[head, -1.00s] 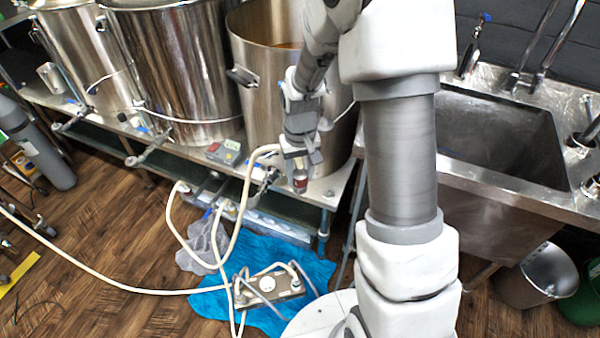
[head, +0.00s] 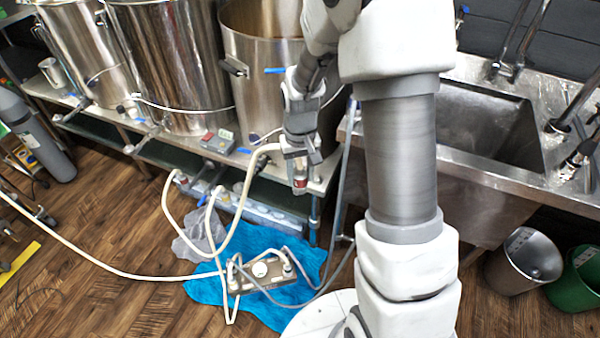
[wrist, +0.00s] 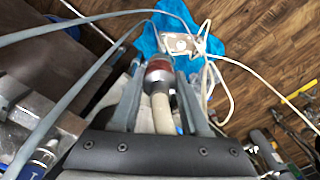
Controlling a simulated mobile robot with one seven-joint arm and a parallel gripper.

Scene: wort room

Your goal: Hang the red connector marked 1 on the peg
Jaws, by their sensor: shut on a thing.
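My gripper (head: 297,168) hangs pointing down in front of the right-hand kettle and the shelf edge in the head view. It is shut on a red connector (head: 300,184) with a pale metal end. In the wrist view the connector (wrist: 158,72) sits between my two fingers (wrist: 160,95), with a cream hose (wrist: 163,115) running from it towards my wrist. No number is legible on it. I cannot make out the peg in either view.
Steel kettles (head: 170,65) stand on a bench at left, with valves and a small control box (head: 218,140) on its edge. A pump unit (head: 262,271) with hoses lies on a blue sheet (head: 205,292). A sink (head: 480,130) and buckets (head: 522,265) are at right.

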